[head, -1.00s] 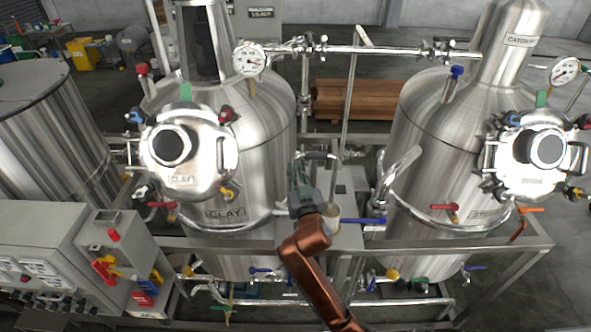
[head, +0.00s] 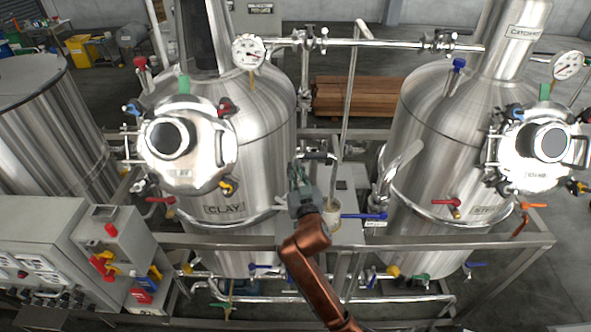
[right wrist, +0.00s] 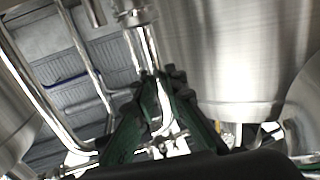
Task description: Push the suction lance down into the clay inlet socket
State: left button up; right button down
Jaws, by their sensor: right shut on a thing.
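My right gripper (head: 298,172) is in front of the clay tank (head: 255,125), right of its CLAY label. In the right wrist view its dark green fingers (right wrist: 160,85) are closed around a shiny steel tube, which I take to be the suction lance (right wrist: 149,45). The tube runs up between the fingertips to a steel fitting (right wrist: 134,15). In the head view the gripped part is largely hidden by the gripper. I cannot make out the clay inlet socket or whether the lance is in it. My left gripper is not in view.
A second tank (head: 445,140) stands at the right, with a pale bucket (head: 333,218) between the tanks. A steel frame rail (head: 470,244) crosses in front. A thin slanted pipe (head: 349,100) and a blue valve handle (head: 364,216) are close to my right gripper.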

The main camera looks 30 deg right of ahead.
jog(key=shift+f, duration=0.2)
jog(key=c, duration=1.9)
grip_release()
jog(key=v, duration=1.2)
jog(key=shift+r, duration=0.1)
